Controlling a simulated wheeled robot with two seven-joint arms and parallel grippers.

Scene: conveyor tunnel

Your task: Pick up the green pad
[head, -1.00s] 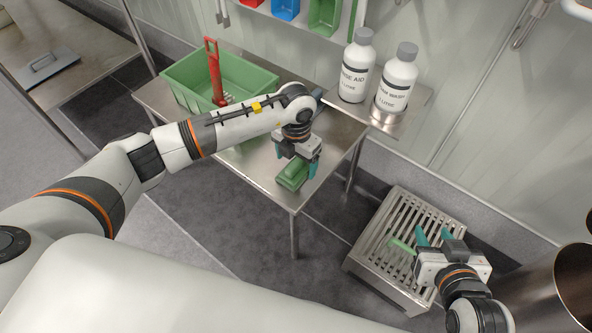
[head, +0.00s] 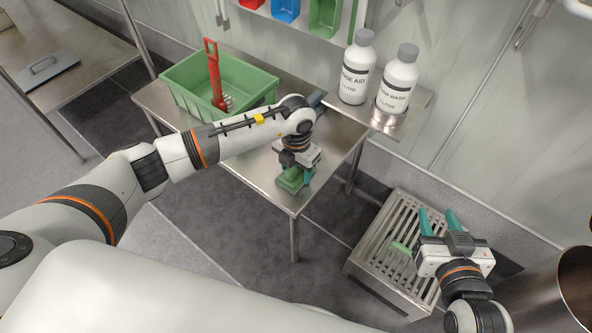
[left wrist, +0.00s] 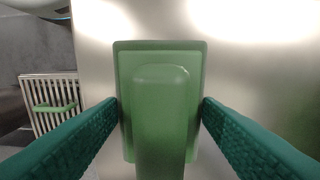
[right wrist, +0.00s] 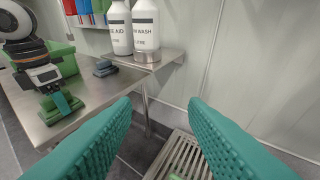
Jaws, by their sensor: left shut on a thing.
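The green pad (head: 289,181) is at the front corner of the steel table (head: 262,190); I cannot tell whether it touches the top. My left gripper (head: 294,178) points down over it and is shut on it. In the left wrist view the pad (left wrist: 160,100) is a flat rectangle with a raised grip, and the fingers (left wrist: 160,118) press its two side edges. My right gripper (head: 437,222) is open and empty above the slatted rack (head: 372,250).
A green tub (head: 190,92) with a red-handled brush (head: 213,75) stands at the table's back left. Two white bottles (head: 356,70) (head: 396,82) stand on the shelf at the right. A dark pad (right wrist: 105,67) lies near the table's back. A green bar (head: 401,247) lies on the rack.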

